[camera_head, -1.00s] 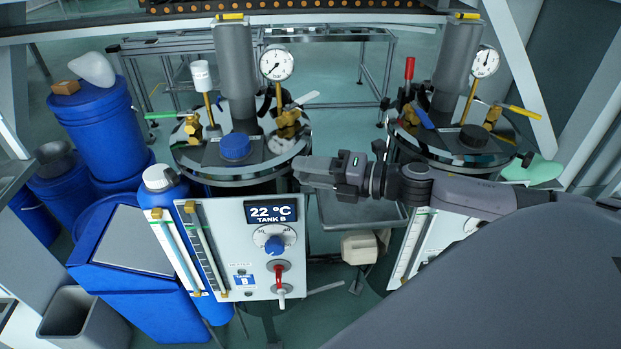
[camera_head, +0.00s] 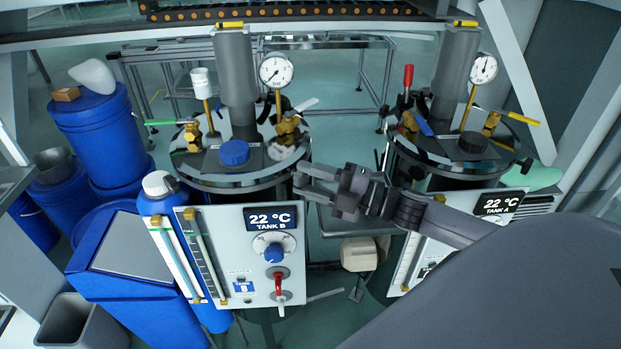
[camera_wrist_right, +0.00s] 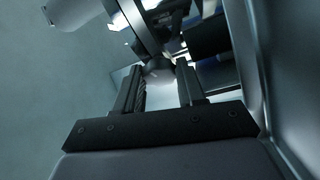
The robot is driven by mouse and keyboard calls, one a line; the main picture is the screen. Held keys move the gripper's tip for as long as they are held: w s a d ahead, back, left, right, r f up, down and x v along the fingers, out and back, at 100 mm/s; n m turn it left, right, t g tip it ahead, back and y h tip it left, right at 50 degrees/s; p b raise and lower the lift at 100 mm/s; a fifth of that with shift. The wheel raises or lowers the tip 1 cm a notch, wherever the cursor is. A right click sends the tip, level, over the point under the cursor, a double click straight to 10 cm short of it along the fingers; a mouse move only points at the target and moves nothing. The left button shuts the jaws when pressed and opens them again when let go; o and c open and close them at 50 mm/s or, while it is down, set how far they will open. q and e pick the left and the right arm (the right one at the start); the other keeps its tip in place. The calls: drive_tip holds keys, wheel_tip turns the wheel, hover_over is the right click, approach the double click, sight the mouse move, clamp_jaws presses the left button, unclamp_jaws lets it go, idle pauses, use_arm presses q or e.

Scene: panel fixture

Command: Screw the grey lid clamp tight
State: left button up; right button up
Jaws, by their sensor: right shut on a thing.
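My right gripper (camera_head: 301,180) reaches in from the right to the right edge of the tank B lid (camera_head: 215,183). In the right wrist view its two dark fingers (camera_wrist_right: 160,78) stand on either side of a rounded grey knob, the lid clamp (camera_wrist_right: 158,69), and are shut on it. The clamp sits at the lid's rim. In the head view the fingers largely hide it, so how tight it is cannot be told. My left gripper is not in view.
The tank B panel (camera_head: 210,285) with dial and red valve stands below the lid. A pressure gauge (camera_head: 276,70) and brass valves rise from the lid. Tank A (camera_head: 445,165) is close on the right. Blue barrels (camera_head: 95,130) stand on the left.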

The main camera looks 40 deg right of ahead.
idle(0.4)
drive_tip(key=o, duration=1.1)
drive_tip(key=shift+c, duration=0.2)
drive_tip(key=shift+s, duration=0.1)
